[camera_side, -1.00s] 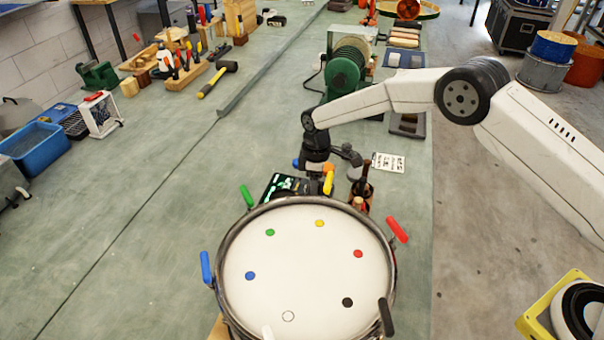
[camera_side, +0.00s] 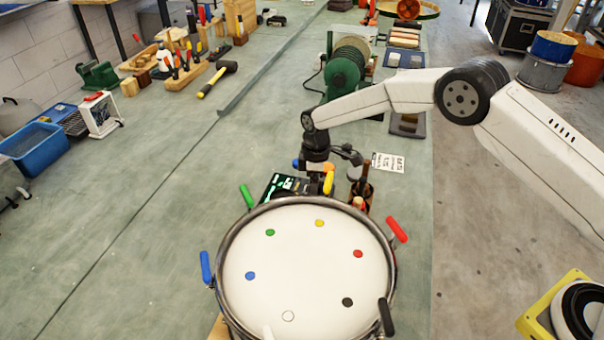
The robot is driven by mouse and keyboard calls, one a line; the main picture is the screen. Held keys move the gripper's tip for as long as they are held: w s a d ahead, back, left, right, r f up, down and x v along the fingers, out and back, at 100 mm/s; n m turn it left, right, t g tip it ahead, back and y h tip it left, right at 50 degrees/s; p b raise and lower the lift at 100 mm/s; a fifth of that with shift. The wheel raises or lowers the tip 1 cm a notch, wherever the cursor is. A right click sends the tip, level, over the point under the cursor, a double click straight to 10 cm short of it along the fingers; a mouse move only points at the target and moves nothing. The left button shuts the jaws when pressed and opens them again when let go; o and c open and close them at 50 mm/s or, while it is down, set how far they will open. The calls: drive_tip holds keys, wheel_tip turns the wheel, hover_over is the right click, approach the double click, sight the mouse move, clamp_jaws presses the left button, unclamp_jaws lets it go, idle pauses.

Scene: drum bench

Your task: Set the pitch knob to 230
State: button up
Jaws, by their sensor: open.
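A dark device with a lit green display (camera_side: 283,184) sits on the bench just behind the drum. It is partly hidden by the drum's rim and my arm's end. The pitch knob cannot be made out. My gripper (camera_side: 312,180) points down at the right part of this device, beyond the yellow drum handle. Its fingers are small and mostly hidden, so contact with a knob cannot be told. The drum (camera_side: 305,265) has a white head with coloured dots around it.
Coloured handles stand around the drum rim, with a yellow one (camera_side: 329,182) close to my gripper. Bottles (camera_side: 364,185) stand right of the device. A printed sheet (camera_side: 388,162) lies behind them.

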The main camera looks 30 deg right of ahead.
drive_tip(key=shift+r, duration=0.1)
drive_tip(key=shift+w+d+r, duration=0.1)
drive_tip(key=shift+w+r, duration=0.05)
drive_tip(key=shift+r, duration=3.65)
drive_tip(key=shift+s+d+r, duration=0.3)
drive_tip(key=shift+d+r, duration=0.05)
drive_tip(key=shift+d, duration=0.05)
drive_tip(key=s+d+r+m+t, duration=0.1)
drive_tip(key=s+d+m, duration=0.2)
drive_tip(key=s, duration=0.6)
drive_tip(key=s+d+r+m+t, duration=0.1)
drive_tip(key=s+d+m, duration=0.3)
drive_tip(key=s, duration=0.6)
drive_tip(key=s+d+r+m+t, duration=0.1)
drive_tip(key=s+d+m, duration=0.3)
drive_tip(key=s, duration=0.5)
drive_tip(key=shift+s+d+r, duration=0.2)
drive_tip(key=shift+d+r, duration=0.6)
drive_tip(key=shift+d, duration=0.05)
